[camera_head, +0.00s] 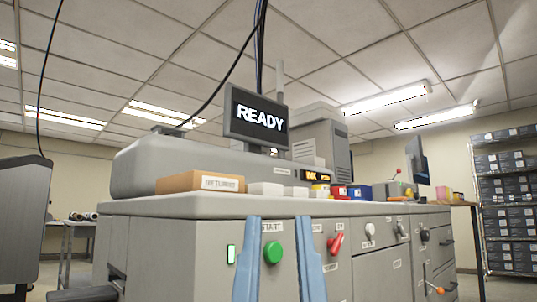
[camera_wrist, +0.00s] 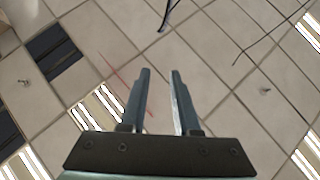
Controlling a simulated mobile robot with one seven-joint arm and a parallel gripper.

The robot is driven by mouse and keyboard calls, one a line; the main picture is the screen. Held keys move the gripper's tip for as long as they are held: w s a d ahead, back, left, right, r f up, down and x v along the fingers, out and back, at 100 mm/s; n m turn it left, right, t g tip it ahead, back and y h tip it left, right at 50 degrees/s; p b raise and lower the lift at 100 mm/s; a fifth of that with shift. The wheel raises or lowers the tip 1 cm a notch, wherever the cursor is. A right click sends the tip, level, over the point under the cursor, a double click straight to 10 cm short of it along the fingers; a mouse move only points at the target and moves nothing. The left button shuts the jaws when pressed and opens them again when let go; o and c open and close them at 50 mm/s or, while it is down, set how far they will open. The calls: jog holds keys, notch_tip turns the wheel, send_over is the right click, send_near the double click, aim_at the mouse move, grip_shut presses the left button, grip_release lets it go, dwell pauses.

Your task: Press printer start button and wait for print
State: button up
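The grey printer cabinet (camera_head: 200,208) fills the middle of the head view. Its round green start button (camera_head: 273,252) is on the front panel under a START label. The screen (camera_head: 256,118) on top reads READY. My gripper (camera_head: 279,222) shows as two blue fingers in the head view, one on each side of the button in the picture; I cannot tell its distance from the panel. In the wrist view my gripper (camera_wrist: 160,72) is open and empty, with ceiling behind it.
A red switch (camera_head: 335,243) is right of the right finger. A cardboard box (camera_head: 200,182) and several small boxes stand on the cabinet's top edge. A shelf rack (camera_head: 508,200) with dark boxes is at the far right. Dark cables hang from the ceiling.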

grip_shut()
dwell(1.4)
